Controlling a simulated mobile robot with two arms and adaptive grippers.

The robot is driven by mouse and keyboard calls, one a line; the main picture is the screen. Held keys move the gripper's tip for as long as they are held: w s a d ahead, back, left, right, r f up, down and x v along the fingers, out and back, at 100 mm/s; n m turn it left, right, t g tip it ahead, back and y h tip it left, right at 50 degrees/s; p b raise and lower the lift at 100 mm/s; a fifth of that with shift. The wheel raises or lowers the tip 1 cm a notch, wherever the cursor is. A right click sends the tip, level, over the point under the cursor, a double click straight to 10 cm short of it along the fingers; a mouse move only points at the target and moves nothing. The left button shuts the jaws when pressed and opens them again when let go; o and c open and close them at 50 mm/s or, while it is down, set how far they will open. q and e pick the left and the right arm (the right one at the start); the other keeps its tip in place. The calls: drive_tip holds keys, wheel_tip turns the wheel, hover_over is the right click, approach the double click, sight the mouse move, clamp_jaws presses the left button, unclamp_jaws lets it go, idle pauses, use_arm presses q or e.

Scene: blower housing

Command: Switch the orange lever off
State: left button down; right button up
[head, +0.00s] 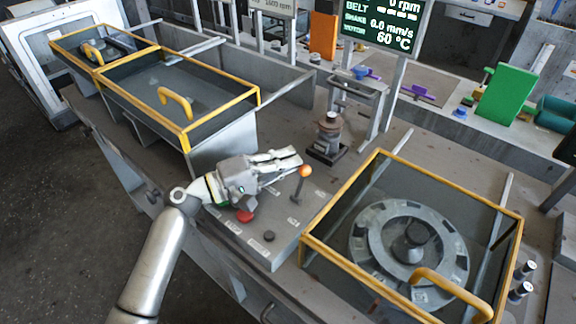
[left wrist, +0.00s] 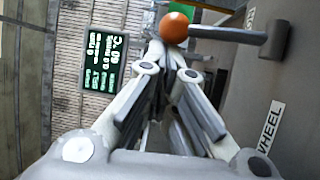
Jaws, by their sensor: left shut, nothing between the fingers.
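The orange lever (head: 305,171) is a dark stick with an orange ball knob, standing on the sloped control panel (head: 285,240). My left gripper (head: 298,160) is over the panel with its fingertips right by the knob. In the left wrist view the orange knob (left wrist: 174,27) shows just beyond the fingertips of the left gripper (left wrist: 168,50), with the lever's stick running right to a dark base. The fingers are shut with nothing between them. I cannot tell whether they touch the knob. My right gripper is not in view.
A red button (head: 244,215) and a black knob (head: 269,236) sit on the panel. A yellow-framed clear cover (head: 375,292) over a wheel stands to the right. Another yellow-framed cover (head: 190,127) is at the left. A display (head: 384,25) stands at the back.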

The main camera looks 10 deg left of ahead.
use_arm(q)
drive_tip(key=shift+s+a+b, duration=0.3)
drive_tip(key=shift+s+b, duration=0.2)
drive_tip(key=shift+b, duration=0.45)
drive_tip(key=shift+s+a+b, duration=0.4)
drive_tip(key=shift+s, duration=0.25)
drive_tip(key=shift+s+a+f+b, duration=0.15)
drive_tip(key=shift+s+a+b, duration=0.45)
drive_tip(key=shift+s+b, duration=0.25)
drive_tip(key=shift+s, duration=0.1)
drive_tip(key=shift+s+a, duration=0.2)
drive_tip(key=shift+a, duration=0.25)
drive_tip(key=v, duration=1.1)
